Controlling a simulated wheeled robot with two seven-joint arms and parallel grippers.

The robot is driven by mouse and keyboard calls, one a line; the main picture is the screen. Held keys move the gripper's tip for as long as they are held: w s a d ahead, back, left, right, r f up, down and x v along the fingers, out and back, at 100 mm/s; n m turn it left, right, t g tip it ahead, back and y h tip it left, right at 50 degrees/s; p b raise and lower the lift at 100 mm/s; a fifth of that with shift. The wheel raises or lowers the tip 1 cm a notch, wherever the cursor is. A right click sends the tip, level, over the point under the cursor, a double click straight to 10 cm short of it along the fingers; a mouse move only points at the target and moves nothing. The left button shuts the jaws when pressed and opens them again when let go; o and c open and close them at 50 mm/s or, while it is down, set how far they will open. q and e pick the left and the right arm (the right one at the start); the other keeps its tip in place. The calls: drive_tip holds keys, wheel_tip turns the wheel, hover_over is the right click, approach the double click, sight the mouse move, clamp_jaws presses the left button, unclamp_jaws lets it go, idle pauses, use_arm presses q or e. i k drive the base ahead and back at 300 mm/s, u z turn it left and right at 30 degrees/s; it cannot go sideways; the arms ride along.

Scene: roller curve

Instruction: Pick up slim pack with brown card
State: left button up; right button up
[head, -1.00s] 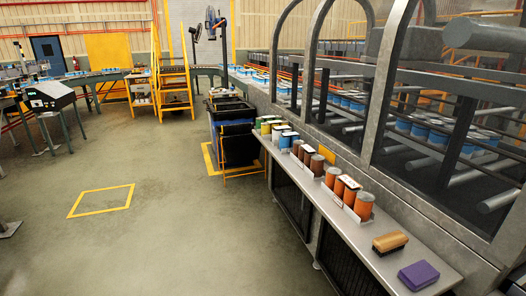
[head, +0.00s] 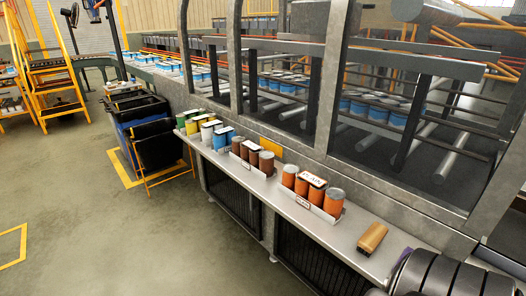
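On the narrow grey shelf, a white tray (head: 232,157) holds brown cans (head: 266,164). Among them stands a slim, flat-topped pack (head: 251,153) with a pale top and a brown front, upright between the cans. Its lower part is hidden by the tray's front lip, and any writing is too small to read. Neither of my grippers is in view. Part of my own dark, rounded arm (head: 452,278) shows at the lower right, over the near end of the shelf.
The shelf (head: 285,205) also carries orange cans (head: 333,202), blue cans (head: 219,138), green cans (head: 181,120) and a wood-topped brush (head: 372,238). A purple block is mostly hidden by my arm. A black bin (head: 155,143) stands at the shelf's far end. The floor at left is open.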

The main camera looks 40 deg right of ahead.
sight(251, 156)
drive_tip(key=z, duration=0.9)
drive_tip(key=i, duration=0.9)
drive_tip(key=z, duration=1)
